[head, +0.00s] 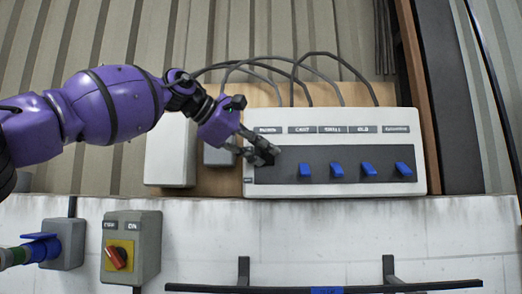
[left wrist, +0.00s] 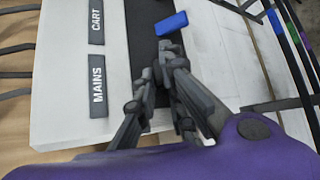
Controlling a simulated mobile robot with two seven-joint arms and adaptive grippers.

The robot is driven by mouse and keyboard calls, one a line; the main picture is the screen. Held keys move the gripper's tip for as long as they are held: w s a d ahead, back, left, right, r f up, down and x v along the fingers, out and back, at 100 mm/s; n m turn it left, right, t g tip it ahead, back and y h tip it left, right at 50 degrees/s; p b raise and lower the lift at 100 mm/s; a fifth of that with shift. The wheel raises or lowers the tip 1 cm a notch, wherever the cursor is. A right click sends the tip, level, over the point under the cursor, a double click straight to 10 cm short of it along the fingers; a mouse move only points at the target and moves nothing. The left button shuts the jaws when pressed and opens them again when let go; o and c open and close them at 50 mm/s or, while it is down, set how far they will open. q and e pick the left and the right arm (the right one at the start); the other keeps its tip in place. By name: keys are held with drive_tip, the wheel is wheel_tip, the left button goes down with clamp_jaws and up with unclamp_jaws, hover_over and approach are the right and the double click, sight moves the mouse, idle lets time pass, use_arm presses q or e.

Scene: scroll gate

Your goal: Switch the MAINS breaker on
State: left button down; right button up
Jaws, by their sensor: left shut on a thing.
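The white breaker box (head: 345,191) hangs on the wall with a dark strip and a row of labels. The MAINS label (head: 268,130) is leftmost; it also shows in the left wrist view (left wrist: 98,84). My left gripper (head: 266,155) is at the dark strip below that label, its fingers closed together; in the left wrist view (left wrist: 158,70) they point at the strip. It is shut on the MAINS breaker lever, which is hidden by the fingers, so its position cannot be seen. My right gripper is not in view.
Several blue levers stand to the right, the nearest (head: 305,171) under CART; it also shows in the left wrist view (left wrist: 171,22). Cables (head: 320,84) arch above the box. A grey box with a red knob (head: 116,258) and a blue-fitted socket (head: 63,245) are lower left.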

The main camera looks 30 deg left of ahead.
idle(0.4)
use_arm(q)
drive_tip(key=c, duration=1.8)
unclamp_jaws()
drive_tip(key=shift+a, duration=0.1)
drive_tip(key=shift+c, duration=0.2)
drive_tip(key=v, duration=1.2)
drive_tip(key=shift+f, duration=0.1)
